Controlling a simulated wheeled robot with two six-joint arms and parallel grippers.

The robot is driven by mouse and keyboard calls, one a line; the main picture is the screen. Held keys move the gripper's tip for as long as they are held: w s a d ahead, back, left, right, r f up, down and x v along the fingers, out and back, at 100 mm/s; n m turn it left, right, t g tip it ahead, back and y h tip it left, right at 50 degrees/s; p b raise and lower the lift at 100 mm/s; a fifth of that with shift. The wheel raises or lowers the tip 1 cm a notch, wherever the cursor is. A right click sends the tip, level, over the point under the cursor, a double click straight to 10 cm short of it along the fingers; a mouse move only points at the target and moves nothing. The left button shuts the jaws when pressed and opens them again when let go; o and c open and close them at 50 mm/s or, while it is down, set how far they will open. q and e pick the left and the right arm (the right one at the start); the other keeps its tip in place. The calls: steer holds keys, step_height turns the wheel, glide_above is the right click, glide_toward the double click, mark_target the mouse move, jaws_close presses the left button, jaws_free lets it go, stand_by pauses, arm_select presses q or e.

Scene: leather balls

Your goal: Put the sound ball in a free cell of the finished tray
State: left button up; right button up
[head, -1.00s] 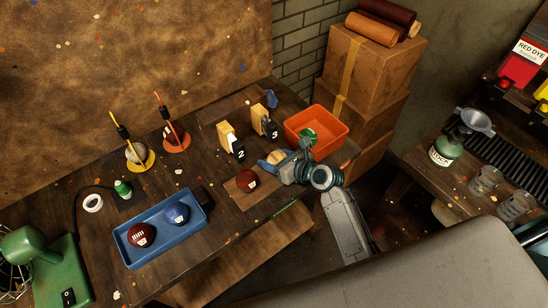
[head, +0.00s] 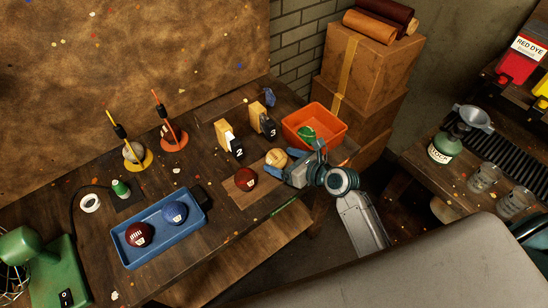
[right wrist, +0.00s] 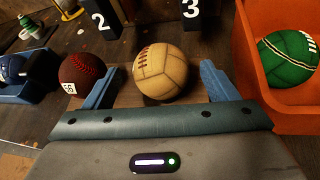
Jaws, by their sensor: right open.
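A tan ball (head: 276,158) with brown lacing sits on a brown board (head: 243,196). A dark red ball (head: 246,179) with a white tag is beside it; its red stitching shows in the right wrist view (right wrist: 82,76). My right gripper (head: 294,162) is open at the tan ball. In the right wrist view the tan ball (right wrist: 160,72) lies ahead between the spread fingers, with gaps on both sides. A blue tray (head: 163,245) holds a dark red ball (head: 140,234) and a blue ball (head: 175,213); its cell dividers are unclear. My left gripper is out of view.
An orange bin (head: 335,122) with a green ball (head: 306,133) stands right behind my right gripper. Number blocks 2 (head: 229,139) and 3 (head: 262,119) stand behind the balls. Yellow (head: 139,160) and orange (head: 174,138) stands are at the back left.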

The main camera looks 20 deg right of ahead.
steer(key=v, duration=0.7)
steer(key=shift+s+d+r+b, duration=0.15)
steer(key=shift+s+b, duration=0.1)
steer(key=shift+b, duration=0.05)
stand_by(0.8)
